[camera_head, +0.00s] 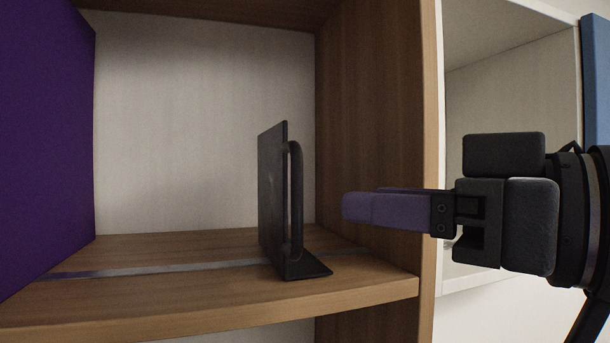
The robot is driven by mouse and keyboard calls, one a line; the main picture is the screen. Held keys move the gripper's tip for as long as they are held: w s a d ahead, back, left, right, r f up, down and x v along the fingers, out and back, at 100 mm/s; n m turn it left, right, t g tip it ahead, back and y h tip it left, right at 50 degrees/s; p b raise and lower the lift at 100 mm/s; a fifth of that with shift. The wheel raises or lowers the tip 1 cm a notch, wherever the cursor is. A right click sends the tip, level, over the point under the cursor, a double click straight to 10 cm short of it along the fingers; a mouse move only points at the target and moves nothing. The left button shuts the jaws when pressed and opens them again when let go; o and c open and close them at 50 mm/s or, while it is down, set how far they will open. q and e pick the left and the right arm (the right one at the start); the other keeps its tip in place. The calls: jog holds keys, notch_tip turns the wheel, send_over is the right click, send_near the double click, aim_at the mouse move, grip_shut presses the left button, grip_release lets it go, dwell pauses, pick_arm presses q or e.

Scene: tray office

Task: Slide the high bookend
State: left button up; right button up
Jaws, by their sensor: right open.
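The high bookend (272,195) is a dark upright plate with a rounded handle bar on its right side and a flat foot at its base. It stands on the wooden shelf (200,300), across a metal rail (170,269) set in the board. My right gripper (348,207) comes in from the right at about mid-height of the bookend. Its purple fingers point left, apart from the handle, with a gap between. The fingers overlap in this view and nothing shows between them. My left gripper is not in view.
A large purple block (45,130) fills the left side of the shelf. A wooden side wall (370,120) stands right of the bookend, with a white compartment (490,60) beyond it. The shelf between block and bookend is clear.

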aim_at(302, 198)
jog(key=p+x, duration=0.2)
jog(key=x, duration=0.4)
jog(key=shift+w+a+r, duration=0.1)
jog(key=shift+w+a, duration=0.15)
jog(key=shift+w, duration=0.05)
jog(key=shift+w+a, duration=0.25)
jog(key=shift+a+p, duration=0.15)
jog(key=shift+p, duration=0.15)
jog(key=shift+w, duration=0.1)
grip_shut()
dwell(0.4)
